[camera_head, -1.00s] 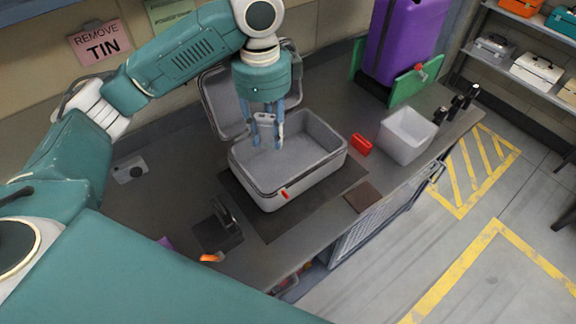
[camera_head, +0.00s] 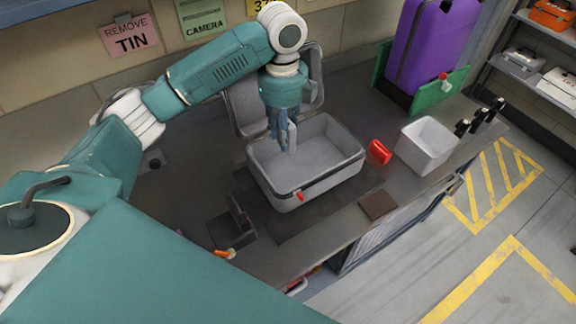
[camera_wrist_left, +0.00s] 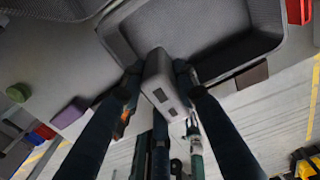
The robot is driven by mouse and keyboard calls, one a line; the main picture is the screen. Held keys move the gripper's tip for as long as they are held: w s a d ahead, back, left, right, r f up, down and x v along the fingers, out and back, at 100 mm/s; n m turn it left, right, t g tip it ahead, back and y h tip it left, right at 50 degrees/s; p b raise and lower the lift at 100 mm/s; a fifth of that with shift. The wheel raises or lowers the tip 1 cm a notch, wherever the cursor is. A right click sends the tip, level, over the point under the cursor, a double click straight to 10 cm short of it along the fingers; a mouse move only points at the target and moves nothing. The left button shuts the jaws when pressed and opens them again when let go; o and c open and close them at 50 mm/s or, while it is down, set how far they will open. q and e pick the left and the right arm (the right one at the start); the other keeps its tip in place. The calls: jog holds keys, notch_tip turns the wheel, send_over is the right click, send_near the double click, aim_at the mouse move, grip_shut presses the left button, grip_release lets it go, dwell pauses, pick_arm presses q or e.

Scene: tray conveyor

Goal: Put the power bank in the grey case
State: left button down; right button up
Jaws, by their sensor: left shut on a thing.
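The grey case (camera_head: 321,184) stands open on the bench in the head view, its lid (camera_head: 241,108) raised at the back. It shows at the top of the left wrist view (camera_wrist_left: 122,52). In the head view the power bank (camera_head: 292,136) hangs upright between the fingers. I cannot tell whether it touches the case floor. My right gripper is not in view.
A red item (camera_head: 380,152) and a white open bin (camera_head: 428,144) stand right of the case. A purple suitcase (camera_head: 420,45) stands in a green holder behind them. A brown square (camera_head: 378,205) and a dark stand (camera_head: 233,228) lie near the front edge.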

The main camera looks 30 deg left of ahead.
pick_arm(q)
notch_tip(320, 180, down, 13)
jog(key=shift+f+p, duration=0.2)
jog(key=shift+p, duration=0.65)
jog(key=shift+f, duration=0.1)
jog(key=c, duration=1.3)
grip_release()
notch_tip(320, 180, up, 12)
jog(key=shift+r+b, duration=0.15)
jog(key=shift+b, duration=0.7)
jog(key=shift+s, duration=0.1)
